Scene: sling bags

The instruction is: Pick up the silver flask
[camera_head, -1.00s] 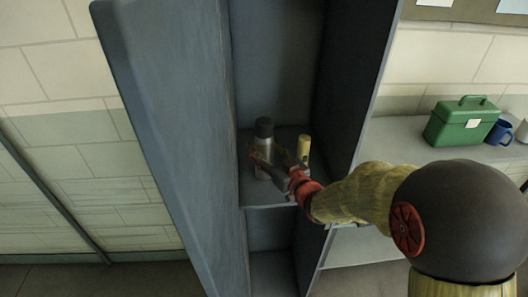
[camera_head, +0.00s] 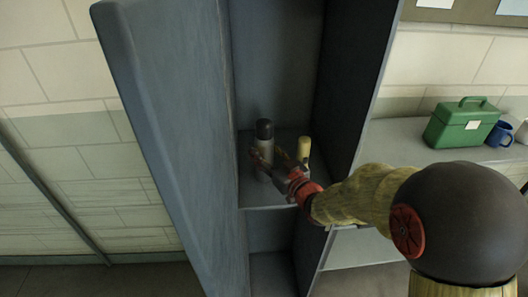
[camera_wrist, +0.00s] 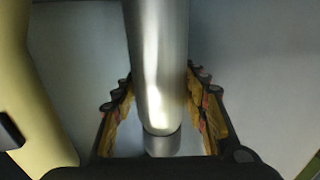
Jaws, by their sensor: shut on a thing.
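The silver flask (camera_head: 264,145) with a dark cap stands upright on a shelf inside the grey-blue locker in the head view. In the wrist view its shiny metal body (camera_wrist: 158,70) runs between my two fingers. My gripper (camera_head: 273,160) is shut on the flask, with one finger on each side of it. The lower part of the flask is partly hidden by my gripper in the head view. I cannot tell whether its base touches the shelf.
A pale yellow cylinder (camera_head: 303,150) stands just right of the flask, and it shows close at the left in the wrist view (camera_wrist: 30,90). The locker walls (camera_head: 190,150) are near on both sides. A green toolbox (camera_head: 465,122) and a blue mug (camera_head: 499,133) stand on the counter at right.

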